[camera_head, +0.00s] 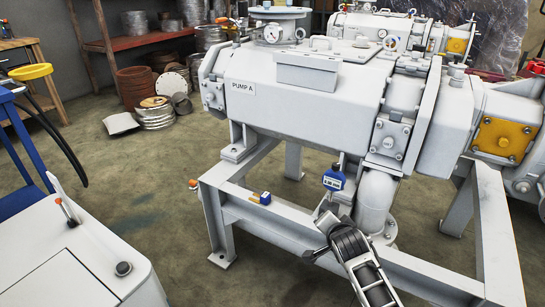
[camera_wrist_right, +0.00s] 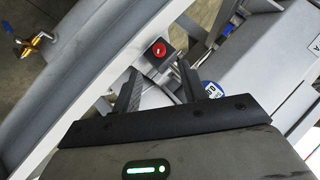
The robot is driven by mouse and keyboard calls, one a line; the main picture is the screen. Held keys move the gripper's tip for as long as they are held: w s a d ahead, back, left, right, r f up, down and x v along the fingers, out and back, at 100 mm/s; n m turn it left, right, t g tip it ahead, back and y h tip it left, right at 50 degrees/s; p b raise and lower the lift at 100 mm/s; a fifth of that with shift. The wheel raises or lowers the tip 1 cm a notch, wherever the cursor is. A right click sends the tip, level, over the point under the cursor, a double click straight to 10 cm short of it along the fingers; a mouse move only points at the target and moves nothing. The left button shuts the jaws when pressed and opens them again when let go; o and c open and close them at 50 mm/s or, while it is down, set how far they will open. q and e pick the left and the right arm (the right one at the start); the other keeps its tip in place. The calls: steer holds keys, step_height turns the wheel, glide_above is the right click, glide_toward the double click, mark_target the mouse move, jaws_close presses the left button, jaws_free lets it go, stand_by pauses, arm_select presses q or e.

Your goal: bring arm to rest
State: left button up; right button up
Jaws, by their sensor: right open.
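My right arm (camera_head: 367,277) reaches in from the bottom of the head view to the front of the grey pump frame. Its gripper (camera_head: 322,224) is just below a blue digital gauge (camera_head: 333,180). In the right wrist view the two dark fingers (camera_wrist_right: 160,82) are apart with nothing gripped between them. A red round knob (camera_wrist_right: 158,50) on a dark square base shows beyond the fingertips. The blue gauge (camera_wrist_right: 211,89) shows beside the right finger, partly hidden by the gripper body. My left gripper is not in view.
The white pump labelled PUMP A (camera_head: 300,95) stands on a grey frame (camera_head: 245,210) close around my right gripper. A pipe elbow (camera_head: 374,200) is just right of it. Open floor (camera_head: 150,185) lies left.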

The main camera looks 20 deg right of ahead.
arm_select(q)
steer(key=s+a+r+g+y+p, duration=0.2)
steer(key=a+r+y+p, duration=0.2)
steer(key=p, duration=1.4)
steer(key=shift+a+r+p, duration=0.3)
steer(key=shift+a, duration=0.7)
arm_select(e)
steer(key=s+a+r+n+y, duration=0.3)
steer(key=s+a+r+n, duration=0.4)
steer(key=s, duration=0.4)
steer(key=s+a+r+n+y, duration=0.4)
steer(key=s+a+r+n, duration=0.3)
steer(key=s+a+r, duration=0.3)
steer(key=shift+s+a+r+n, duration=0.35)
steer(key=shift+s+r, duration=0.3)
steer(key=shift+s, duration=0.6)
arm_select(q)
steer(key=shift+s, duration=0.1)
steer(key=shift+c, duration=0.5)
arm_select(e)
steer(key=shift+d, duration=0.1)
steer(key=shift+c, duration=0.7)
